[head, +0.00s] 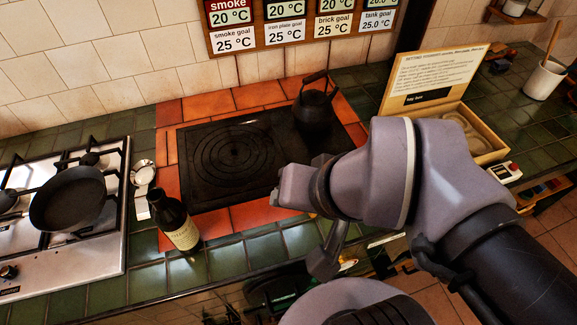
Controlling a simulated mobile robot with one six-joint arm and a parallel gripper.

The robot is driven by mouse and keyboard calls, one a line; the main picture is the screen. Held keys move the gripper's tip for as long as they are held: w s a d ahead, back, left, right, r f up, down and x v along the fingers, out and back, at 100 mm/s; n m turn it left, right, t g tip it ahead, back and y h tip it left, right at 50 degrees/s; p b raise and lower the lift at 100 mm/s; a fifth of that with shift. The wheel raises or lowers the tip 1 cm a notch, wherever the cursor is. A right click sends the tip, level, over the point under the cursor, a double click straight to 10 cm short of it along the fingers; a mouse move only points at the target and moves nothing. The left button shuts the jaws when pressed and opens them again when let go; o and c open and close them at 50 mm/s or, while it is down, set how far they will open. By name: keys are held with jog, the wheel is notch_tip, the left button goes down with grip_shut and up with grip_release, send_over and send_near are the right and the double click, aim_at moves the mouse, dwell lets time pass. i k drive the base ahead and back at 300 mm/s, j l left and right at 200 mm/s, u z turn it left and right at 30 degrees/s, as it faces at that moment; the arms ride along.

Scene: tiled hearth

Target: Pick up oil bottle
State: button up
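The oil bottle (180,226) is dark, with a cream label and a narrow neck. It stands upright on the tiled counter, between the gas hob and the black hot plate, near the front edge. My gripper (284,190) is at the end of my grey arm, over the front right of the hot plate. It is to the right of the bottle and well apart from it. Its fingers are small and partly hidden by the wrist, so their opening is unclear. I see nothing held in it.
A gas hob with a black frying pan (68,198) is at left, with a spoon rest (143,174) beside it. An open wooden box (480,136) is at right. Green tiles right of the bottle are clear.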

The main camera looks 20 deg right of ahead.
aim_at(168, 214)
jog(key=k+j+u, duration=0.1)
jog(key=u, duration=0.9)
jog(key=i+j, duration=0.05)
